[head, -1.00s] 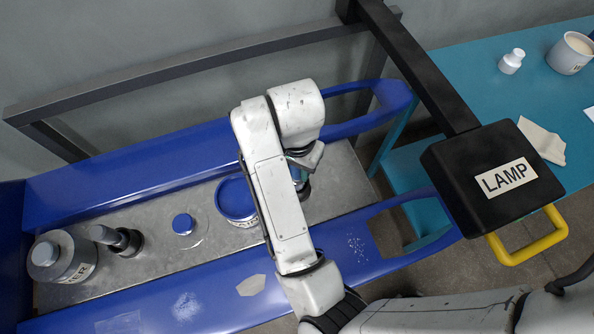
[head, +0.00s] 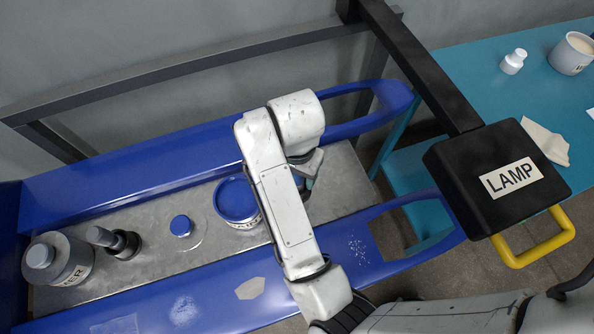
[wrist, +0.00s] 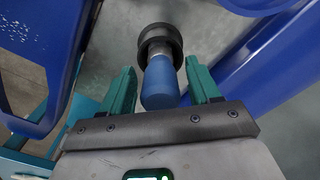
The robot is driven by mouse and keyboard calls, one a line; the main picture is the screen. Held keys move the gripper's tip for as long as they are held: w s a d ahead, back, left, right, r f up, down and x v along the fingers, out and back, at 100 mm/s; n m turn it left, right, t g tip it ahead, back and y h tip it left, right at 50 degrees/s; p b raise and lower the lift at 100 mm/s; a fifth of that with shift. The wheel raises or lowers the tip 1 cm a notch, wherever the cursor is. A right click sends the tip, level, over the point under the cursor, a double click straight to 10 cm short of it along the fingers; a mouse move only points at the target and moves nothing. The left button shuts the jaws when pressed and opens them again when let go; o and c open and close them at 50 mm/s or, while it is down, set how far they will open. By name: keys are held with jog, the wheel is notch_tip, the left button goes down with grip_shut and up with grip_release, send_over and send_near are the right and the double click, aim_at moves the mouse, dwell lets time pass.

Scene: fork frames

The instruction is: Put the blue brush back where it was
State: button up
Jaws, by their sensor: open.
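The blue brush (wrist: 160,85) shows in the wrist view as a blue rounded handle with a grey-blue neck. Its far end sits in a black ring-shaped holder (wrist: 148,36) on the metal surface. My gripper (wrist: 160,68) is open, with one teal finger on each side of the handle and a visible gap on both sides. In the head view my gripper (head: 308,168) is low over the right part of the metal tray floor (head: 345,185). My arm hides the brush and its holder there.
A blue-lidded tin (head: 237,198) stands left of my arm. Further left are a small blue disc (head: 181,226), a grey piece in a black holder (head: 125,243) and a grey canister (head: 60,258). Blue side rails (head: 130,178) flank the tray. A black lamp (head: 500,180) hangs at right.

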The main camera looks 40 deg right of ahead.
notch_tip(320, 180, up, 12)
jog(key=p, duration=0.5)
jog(key=shift+f, duration=0.1)
jog(key=shift+r, duration=0.3)
